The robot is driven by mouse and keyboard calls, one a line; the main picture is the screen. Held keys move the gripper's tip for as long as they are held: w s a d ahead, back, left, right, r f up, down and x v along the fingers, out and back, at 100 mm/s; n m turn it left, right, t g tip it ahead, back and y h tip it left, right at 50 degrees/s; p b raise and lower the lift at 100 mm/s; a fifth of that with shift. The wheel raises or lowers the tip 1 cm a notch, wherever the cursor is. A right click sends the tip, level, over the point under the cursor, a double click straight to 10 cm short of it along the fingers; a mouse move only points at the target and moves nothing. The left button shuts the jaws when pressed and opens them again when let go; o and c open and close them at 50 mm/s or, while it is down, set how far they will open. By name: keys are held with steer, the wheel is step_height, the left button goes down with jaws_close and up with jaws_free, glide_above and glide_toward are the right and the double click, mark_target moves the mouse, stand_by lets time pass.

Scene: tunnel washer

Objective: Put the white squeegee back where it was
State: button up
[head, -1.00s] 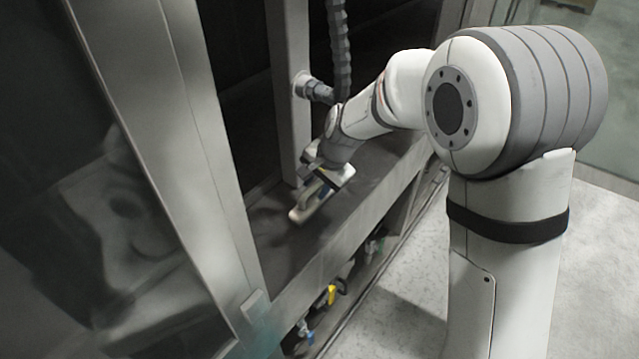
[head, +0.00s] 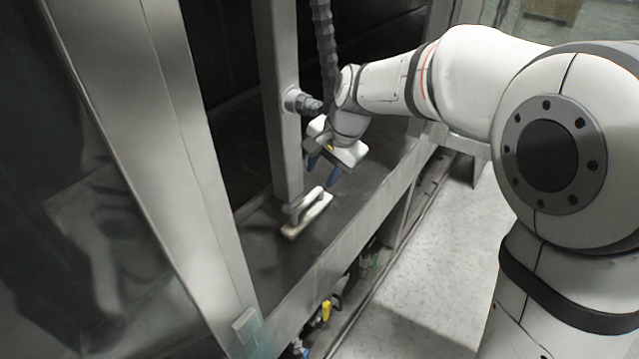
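The white squeegee (head: 308,216) lies on the dark ledge (head: 262,262) of the washer, near the foot of the grey upright post. Its raised handle faces up. My gripper (head: 323,172) is above and beyond it, to its upper right in the picture. Its two blue-tipped fingers are spread apart with nothing between them. A clear gap separates the fingers from the squeegee.
The grey upright post (head: 280,130) stands left of my gripper, with a ribbed dark hose (head: 325,45) hanging beside it. A glass panel with a metal frame (head: 165,140) closes off the left. A yellow valve handle (head: 326,311) shows below the ledge.

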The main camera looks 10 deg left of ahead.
steer(key=s+d+r+n+t+h, duration=0.1)
steer(key=s+d, duration=0.2)
steer(key=d, duration=0.4)
steer(key=s+d+r+n, duration=0.1)
steer(key=s+d+r, duration=0.15)
steer(key=d, duration=0.55)
steer(key=s+d+f+n+h, duration=0.2)
steer(key=s+d+f, duration=0.1)
steer(key=s+d, duration=1)
steer(key=shift+f+t+h, duration=0.2)
steer(key=shift+t+h, duration=0.2)
steer(key=shift+a, duration=0.1)
